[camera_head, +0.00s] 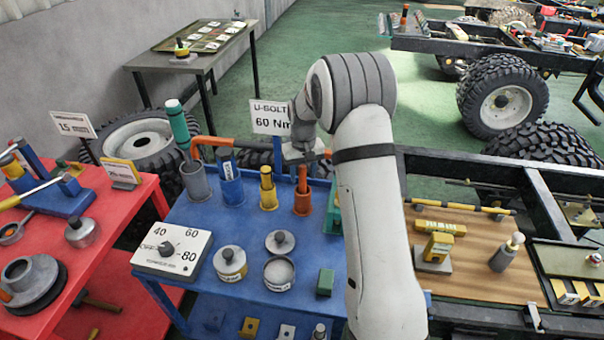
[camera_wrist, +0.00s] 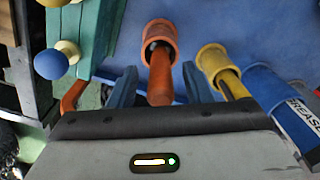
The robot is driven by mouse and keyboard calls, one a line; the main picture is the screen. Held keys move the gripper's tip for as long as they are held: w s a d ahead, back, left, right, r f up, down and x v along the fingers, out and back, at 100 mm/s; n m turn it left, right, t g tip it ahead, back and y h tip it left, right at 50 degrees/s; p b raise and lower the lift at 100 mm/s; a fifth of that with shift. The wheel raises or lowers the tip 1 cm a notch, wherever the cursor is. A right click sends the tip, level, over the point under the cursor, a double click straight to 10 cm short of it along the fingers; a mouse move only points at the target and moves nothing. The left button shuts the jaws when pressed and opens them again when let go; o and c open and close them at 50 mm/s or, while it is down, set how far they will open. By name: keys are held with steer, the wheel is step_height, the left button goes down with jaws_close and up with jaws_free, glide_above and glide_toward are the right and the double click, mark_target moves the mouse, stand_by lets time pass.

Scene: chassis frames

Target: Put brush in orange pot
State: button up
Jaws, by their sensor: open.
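The orange pot (camera_head: 303,204) stands on the blue table top, below my gripper (camera_head: 304,160). An orange handle (camera_head: 302,179), apparently the brush's, rises upright out of this pot; its bristle end is hidden inside. In the wrist view the orange pot (camera_wrist: 160,35) is at top centre, and the orange handle (camera_wrist: 160,80) runs from it to between my two fingers. My gripper (camera_wrist: 159,72) is open, one finger on each side of the handle, with visible gaps. I see nothing gripped.
A yellow pot (camera_head: 268,199), a blue grease pot (camera_head: 229,190) and a grey pot (camera_head: 195,182) stand in a row to the left, each with a handle in it. Tins and a dial block (camera_head: 172,251) lie nearer. A sign (camera_head: 271,118) stands behind.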

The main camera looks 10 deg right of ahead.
step_height(320, 180, up, 12)
steer(key=shift+f+b, duration=0.25)
steer(key=shift+b, duration=0.55)
steer(key=s+r+t, duration=0.1)
steer(key=s+r, duration=0.3)
steer(key=s, duration=0.8)
steer(key=s+r+t, duration=0.1)
steer(key=s+r, duration=0.2)
steer(key=s, duration=0.9)
steer(key=s+f+m+t, duration=0.1)
steer(key=s+f, duration=0.2)
steer(key=s, duration=0.7)
steer(key=shift+s, duration=0.3)
